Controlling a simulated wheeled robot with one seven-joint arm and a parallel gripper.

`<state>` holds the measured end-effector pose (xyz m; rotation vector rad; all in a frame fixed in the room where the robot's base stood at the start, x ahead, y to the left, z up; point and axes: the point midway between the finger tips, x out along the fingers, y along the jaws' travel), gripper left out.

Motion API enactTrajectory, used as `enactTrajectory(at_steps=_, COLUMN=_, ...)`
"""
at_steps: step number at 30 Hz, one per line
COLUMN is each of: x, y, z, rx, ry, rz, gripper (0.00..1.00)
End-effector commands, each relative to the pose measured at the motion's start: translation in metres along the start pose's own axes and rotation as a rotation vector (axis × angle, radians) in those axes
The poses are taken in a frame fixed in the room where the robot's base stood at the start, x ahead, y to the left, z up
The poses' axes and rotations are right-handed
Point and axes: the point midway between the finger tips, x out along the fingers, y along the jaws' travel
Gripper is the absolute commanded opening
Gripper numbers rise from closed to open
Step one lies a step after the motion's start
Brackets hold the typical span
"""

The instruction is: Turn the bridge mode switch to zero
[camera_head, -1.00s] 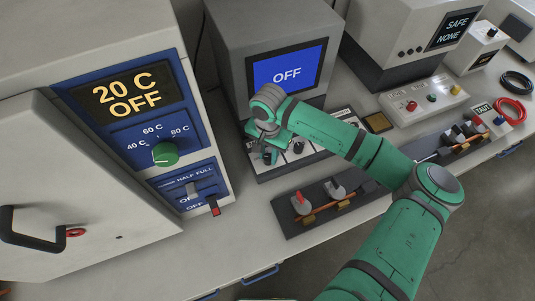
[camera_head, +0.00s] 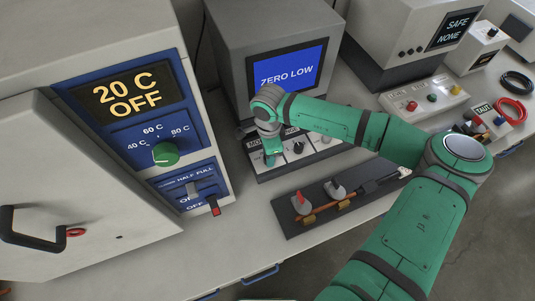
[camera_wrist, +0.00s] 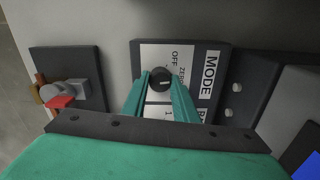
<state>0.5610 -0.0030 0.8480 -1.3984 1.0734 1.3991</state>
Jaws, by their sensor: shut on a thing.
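The bridge (camera_head: 240,60) is a grey box with a blue screen (camera_head: 287,74) that reads ZERO LOW. Its front panel carries the mode switch, a black round knob (camera_wrist: 161,78) beside the label MODE in the wrist view. OFF and ZERO show on the plate near the knob. My gripper (camera_wrist: 160,84) has its two green fingers on either side of the knob, shut on it. In the head view my gripper (camera_head: 268,158) covers the knob at the panel's left end. Another black knob (camera_head: 298,148) stands to its right.
A dark fixture (camera_head: 322,207) with a red-marked clamp and a cable sample lies in front of the bridge. The oven (camera_head: 120,120) with a green dial stands close on the left. A control box with buttons (camera_head: 425,98) is at the right.

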Motion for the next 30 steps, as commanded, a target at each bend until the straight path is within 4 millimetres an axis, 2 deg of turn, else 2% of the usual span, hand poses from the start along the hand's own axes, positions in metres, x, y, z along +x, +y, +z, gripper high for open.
enactTrajectory(at_steps=9, x=-0.001, y=0.0004, z=-0.0019, rx=0.114, ry=0.003, rz=0.001, gripper=0.04)
enactTrajectory(at_steps=25, x=-0.001, y=0.0004, z=-0.004, rx=0.137, ry=0.004, rz=-0.001, gripper=0.04)
enactTrajectory(at_steps=26, x=-0.0009, y=0.0004, z=-0.0039, rx=0.137, ry=0.003, rz=-0.001, gripper=0.33)
enactTrajectory(at_steps=27, x=-0.0009, y=0.0004, z=-0.0037, rx=0.136, ry=0.003, rz=-0.001, gripper=0.43)
enactTrajectory(at_steps=30, x=-0.0007, y=0.0001, z=-0.0017, rx=0.133, ry=0.003, rz=0.0, gripper=0.45)
